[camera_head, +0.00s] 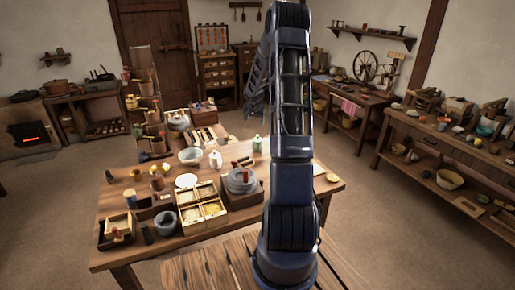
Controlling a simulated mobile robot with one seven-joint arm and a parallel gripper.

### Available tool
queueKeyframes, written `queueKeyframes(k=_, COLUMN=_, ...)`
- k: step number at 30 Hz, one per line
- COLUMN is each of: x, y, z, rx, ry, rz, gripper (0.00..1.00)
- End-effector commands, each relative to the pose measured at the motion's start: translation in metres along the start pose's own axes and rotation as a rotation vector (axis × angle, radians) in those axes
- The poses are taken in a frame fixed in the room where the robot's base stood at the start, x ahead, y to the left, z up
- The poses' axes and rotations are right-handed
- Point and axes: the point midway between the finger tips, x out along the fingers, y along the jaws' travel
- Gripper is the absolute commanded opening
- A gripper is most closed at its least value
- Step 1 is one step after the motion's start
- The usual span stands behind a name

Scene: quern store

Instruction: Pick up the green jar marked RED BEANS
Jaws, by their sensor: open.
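A small pale green jar (257,144) stands upright at the back of the wooden table (330,187), just left of my arm's upright link. Its lettering is too small to read, so I cannot tell if it says RED BEANS. My arm rises in front of the table and folds over at the top. My gripper (252,115) hangs at the dark far end, above and beyond the table's back edge in the picture. It is open, apart from the jar, with nothing seen in it; its fingers are small and dark.
A white jar (215,159), a pale bowl (190,156) and a grey quern (240,180) stand near the green jar. Divided wooden boxes (203,213) and several small pots crowd the table's left. A loaded workbench (440,145) stands right, with clear floor between.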

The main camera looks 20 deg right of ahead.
Motion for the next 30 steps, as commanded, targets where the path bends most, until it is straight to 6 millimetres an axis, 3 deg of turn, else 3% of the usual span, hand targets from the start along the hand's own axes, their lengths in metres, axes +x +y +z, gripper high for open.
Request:
queueKeyframes(k=10, x=-0.046, y=0.011, z=-0.034, rx=-0.101, ry=0.048, rz=0.1, gripper=0.8)
queueKeyframes(k=22, x=0.022, y=0.021, z=0.002, rx=-0.099, ry=0.039, rz=0.098, gripper=0.8)
queueKeyframes(k=30, x=0.054, y=0.026, z=0.018, rx=-0.097, ry=0.042, rz=0.097, gripper=0.8)
